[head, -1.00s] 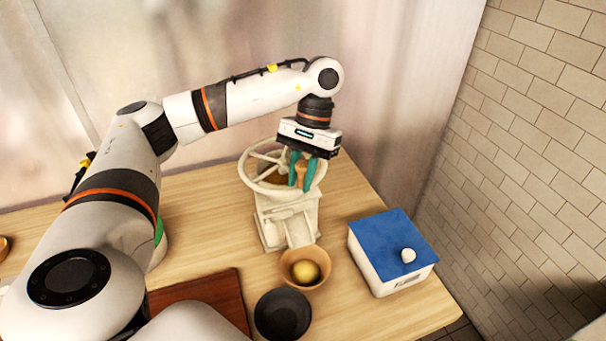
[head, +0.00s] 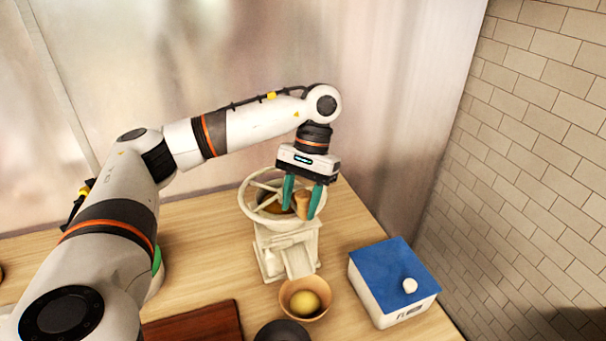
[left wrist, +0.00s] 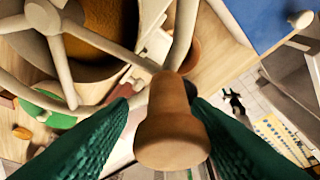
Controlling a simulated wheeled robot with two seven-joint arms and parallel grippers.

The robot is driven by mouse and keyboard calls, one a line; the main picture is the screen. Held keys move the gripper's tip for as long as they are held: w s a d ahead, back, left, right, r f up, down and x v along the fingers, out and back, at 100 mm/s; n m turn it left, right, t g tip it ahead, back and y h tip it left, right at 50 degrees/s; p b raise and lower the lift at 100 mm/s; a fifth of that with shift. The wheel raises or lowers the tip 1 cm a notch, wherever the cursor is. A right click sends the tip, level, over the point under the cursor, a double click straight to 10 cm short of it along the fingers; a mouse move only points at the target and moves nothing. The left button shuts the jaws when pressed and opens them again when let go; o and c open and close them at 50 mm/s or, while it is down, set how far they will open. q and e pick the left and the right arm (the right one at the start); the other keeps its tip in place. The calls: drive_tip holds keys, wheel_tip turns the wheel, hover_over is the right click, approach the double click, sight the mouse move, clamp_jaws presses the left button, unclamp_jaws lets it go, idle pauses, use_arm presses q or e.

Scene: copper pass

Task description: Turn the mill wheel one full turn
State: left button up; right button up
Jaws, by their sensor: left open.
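The mill (head: 288,246) is cream-coloured and stands on the wooden counter, with a spoked wheel (head: 250,213) lying flat on top. A brown wooden handle (head: 302,205) stands up from the wheel's rim at the right; it also shows large in the left wrist view (left wrist: 172,125). My left gripper (head: 302,210) points down over the handle. Its green fingers are open, one on each side of the handle, and no firm grip shows. The left wrist view also shows brown contents in the bowl under the spokes. My right gripper is not in view.
A tan bowl (head: 285,300) with a yellow ball-like thing stands in front of the mill. A white box (head: 372,300) with a blue lid is to the right. A dark bowl (head: 282,333) and a reddish-brown board (head: 200,328) are at the front. A brick wall bounds the right.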

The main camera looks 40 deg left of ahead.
use_arm(q)
drive_tip(key=p+v, duration=0.2)
drive_tip(key=v, duration=0.9)
drive_tip(key=shift+a+r, duration=0.2)
drive_tip(key=shift+a, duration=0.2)
drive_tip(key=shift+w, duration=0.1)
